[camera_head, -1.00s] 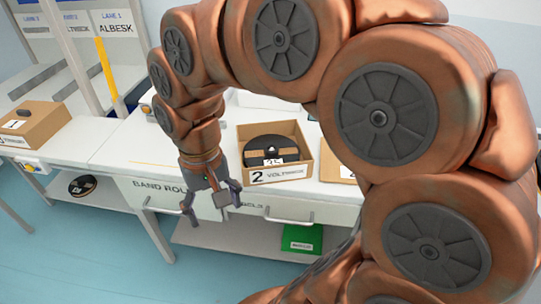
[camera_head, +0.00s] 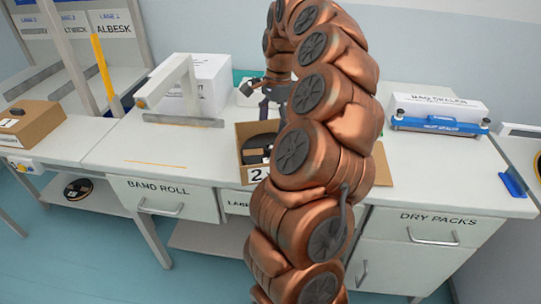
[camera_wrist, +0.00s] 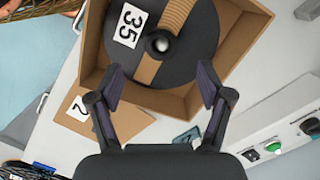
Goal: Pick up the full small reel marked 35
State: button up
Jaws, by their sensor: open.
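The small reel marked 35 is black with a white label and a brown band across it. In the wrist view the reel (camera_wrist: 197,40) lies flat in an open cardboard box (camera_wrist: 165,100). In the head view the reel (camera_head: 262,142) sits in the box marked 2 (camera_head: 246,176), partly hidden by my arm. My gripper (camera_wrist: 160,82) is open and empty, its fingers spread over the near side of the box in the wrist view. In the head view my gripper (camera_head: 264,93) is above the bench behind the box, partly hidden by my arm.
A white press-like stand (camera_head: 180,90) and a white box (camera_head: 215,80) stand left of the cardboard box. A blue-and-white sealer (camera_head: 438,122) stands at right. Another cardboard box (camera_head: 28,125) is at far left. The bench front left is clear.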

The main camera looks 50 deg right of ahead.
aim_at(271, 148)
notch_tip(271, 148, down, 2)
jog(key=shift+a, duration=0.1)
jog(key=shift+w+a+f+p, duration=0.1)
jog(key=shift+f+p, duration=0.3)
jog(key=shift+f, duration=1)
jog(key=shift+w+f+p, duration=0.1)
jog(key=shift+f+p, duration=0.3)
jog(key=shift+f, duration=1)
jog(key=shift+c, duration=0.2)
jog(key=shift+s, duration=0.1)
grip_shut()
